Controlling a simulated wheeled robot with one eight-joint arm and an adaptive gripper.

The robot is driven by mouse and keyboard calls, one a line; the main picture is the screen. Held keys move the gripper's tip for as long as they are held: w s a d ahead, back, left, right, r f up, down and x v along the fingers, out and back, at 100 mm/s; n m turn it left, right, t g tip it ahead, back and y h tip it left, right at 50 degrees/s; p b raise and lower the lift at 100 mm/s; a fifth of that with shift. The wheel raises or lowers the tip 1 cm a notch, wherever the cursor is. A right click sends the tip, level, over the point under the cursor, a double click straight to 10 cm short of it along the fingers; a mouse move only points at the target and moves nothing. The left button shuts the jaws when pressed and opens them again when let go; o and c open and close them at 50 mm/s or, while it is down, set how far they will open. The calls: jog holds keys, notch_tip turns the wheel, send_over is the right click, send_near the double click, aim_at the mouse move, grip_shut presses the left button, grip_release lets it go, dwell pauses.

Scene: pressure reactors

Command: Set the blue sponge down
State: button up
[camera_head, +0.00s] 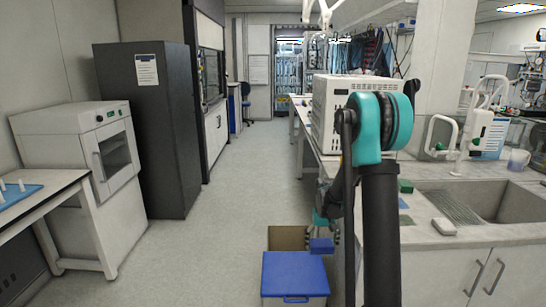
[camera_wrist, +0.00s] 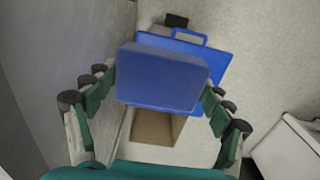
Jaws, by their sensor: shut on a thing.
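The blue sponge (camera_wrist: 162,77) is a thick rectangular block. My gripper (camera_wrist: 161,90) is shut on it, with a green-padded finger at its left and right sides. In the head view the sponge (camera_head: 321,246) hangs below my gripper (camera_head: 322,236), beside the counter and above floor level. In the wrist view the sponge covers part of a box with a blue lid (camera_wrist: 215,62) and the upper part of an open cardboard box (camera_wrist: 157,128).
The blue-lidded box (camera_head: 295,273) stands on the floor in front of the cardboard box (camera_head: 287,238). The counter (camera_head: 425,244) with a sink (camera_head: 510,204) is on the right. A green block (camera_head: 405,186) and a pale block (camera_head: 444,226) lie on it. The aisle floor (camera_head: 225,225) is clear.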

aim_at(321, 254)
jog(key=f, duration=0.2)
jog(key=s+f, duration=0.1)
jog(key=f, duration=0.1)
jog(key=shift+s+f, duration=0.1)
jog(key=shift+s, duration=0.1)
dwell(0.4)
